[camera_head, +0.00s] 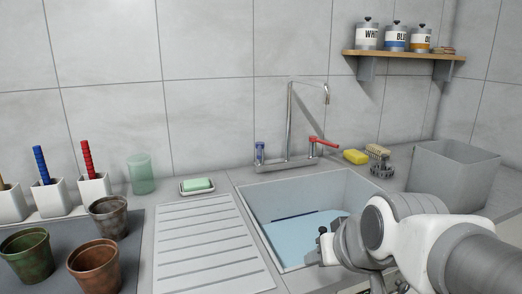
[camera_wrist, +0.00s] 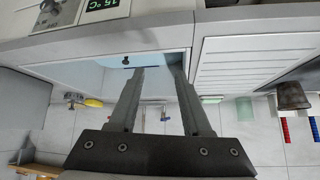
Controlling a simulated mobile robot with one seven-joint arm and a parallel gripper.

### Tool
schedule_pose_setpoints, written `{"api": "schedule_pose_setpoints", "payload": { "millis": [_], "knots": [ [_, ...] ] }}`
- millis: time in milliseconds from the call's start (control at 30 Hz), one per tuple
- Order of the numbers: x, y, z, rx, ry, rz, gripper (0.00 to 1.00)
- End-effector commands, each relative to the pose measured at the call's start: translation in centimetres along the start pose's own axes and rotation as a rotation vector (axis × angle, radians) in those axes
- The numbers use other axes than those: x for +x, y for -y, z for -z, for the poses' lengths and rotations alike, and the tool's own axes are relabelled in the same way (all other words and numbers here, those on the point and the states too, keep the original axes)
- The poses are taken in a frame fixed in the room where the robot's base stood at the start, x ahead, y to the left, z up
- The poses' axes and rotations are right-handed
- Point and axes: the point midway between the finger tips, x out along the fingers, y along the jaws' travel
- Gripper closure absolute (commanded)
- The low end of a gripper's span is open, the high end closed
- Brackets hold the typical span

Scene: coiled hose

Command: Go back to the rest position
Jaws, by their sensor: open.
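My gripper (camera_wrist: 157,72) shows in the wrist view, which is upside down. Its two grey fingers are apart with nothing between them. They point toward the sink's front edge and the counter front. In the head view my white and grey arm comes in from the lower right, and its wrist is in front of the sink (camera_head: 257,212). The fingers are not clearly seen there. The sink holds pale blue water (camera_head: 300,236), with a thin dark bar along its far side.
A tap (camera_head: 289,130) with a red lever stands behind the sink. A grey bin (camera_head: 452,172) is right of it, and yellow sponge (camera_head: 355,156) and brushes lie between. Left are a ribbed drainboard (camera_head: 205,245), soap dish (camera_head: 197,187), green glass (camera_head: 141,175) and pots (camera_head: 95,266). A shelf (camera_head: 405,55) holds tins.

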Motion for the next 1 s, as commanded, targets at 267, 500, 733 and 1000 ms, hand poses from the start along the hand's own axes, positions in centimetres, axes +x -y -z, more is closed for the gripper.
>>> {"api": "schedule_pose_setpoints", "payload": {
  "millis": [267, 500, 733, 1000],
  "knots": [
    [-5.3, -2.4, -9.3, 0.065, 0.217, -0.102, 0.52],
    [-9.7, -2.0, -4.8, 0.059, 0.214, -0.094, 0.52],
    [-14.3, -1.7, -0.8, 0.059, 0.213, -0.093, 0.52],
    [-19.1, -1.4, 3.3, 0.058, 0.213, -0.092, 0.52]
  ]
}}
